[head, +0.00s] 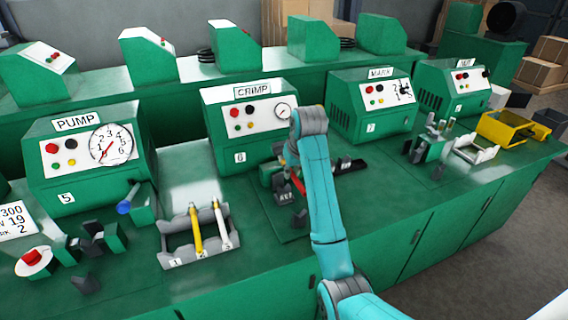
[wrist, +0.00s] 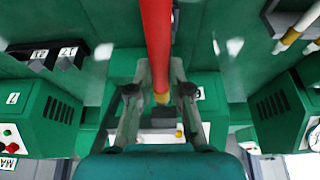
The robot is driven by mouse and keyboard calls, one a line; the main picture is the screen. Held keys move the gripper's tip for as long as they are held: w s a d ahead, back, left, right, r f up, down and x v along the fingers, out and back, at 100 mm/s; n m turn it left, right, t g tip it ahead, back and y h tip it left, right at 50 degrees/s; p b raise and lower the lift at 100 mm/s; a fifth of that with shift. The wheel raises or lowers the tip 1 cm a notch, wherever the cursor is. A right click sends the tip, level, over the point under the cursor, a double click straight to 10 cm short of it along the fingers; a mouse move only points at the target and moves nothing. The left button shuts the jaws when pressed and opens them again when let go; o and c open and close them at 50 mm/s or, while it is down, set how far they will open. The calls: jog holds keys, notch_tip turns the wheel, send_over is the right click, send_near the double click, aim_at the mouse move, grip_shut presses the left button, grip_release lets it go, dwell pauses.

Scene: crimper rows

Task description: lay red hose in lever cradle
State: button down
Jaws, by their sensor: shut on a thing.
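The red hose (wrist: 157,40) runs between the fingers of my gripper (wrist: 158,82) in the wrist view, its yellowish end pointing down the picture. My gripper is shut on it. In the head view a short piece of the red hose (head: 297,182) shows beside my teal arm, tilted, in front of the CRIMP machine (head: 243,104). The arm hides most of my gripper there. A green and dark fixture (head: 270,172) stands close to the hose. I cannot tell which part is the lever cradle, or whether the hose touches it.
The PUMP machine (head: 90,155) stands at left, the MARK machine (head: 372,105) at right. A yellow tray (head: 508,130) is far right.

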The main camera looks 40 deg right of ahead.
aim_at(297, 180)
jog(key=shift+w+a+f, duration=0.1)
jog(key=shift+f, duration=5)
jog(key=c, duration=1)
grip_release()
jog(key=v, duration=0.7)
jog(key=shift+r, duration=0.2)
jog(key=shift+s, duration=0.25)
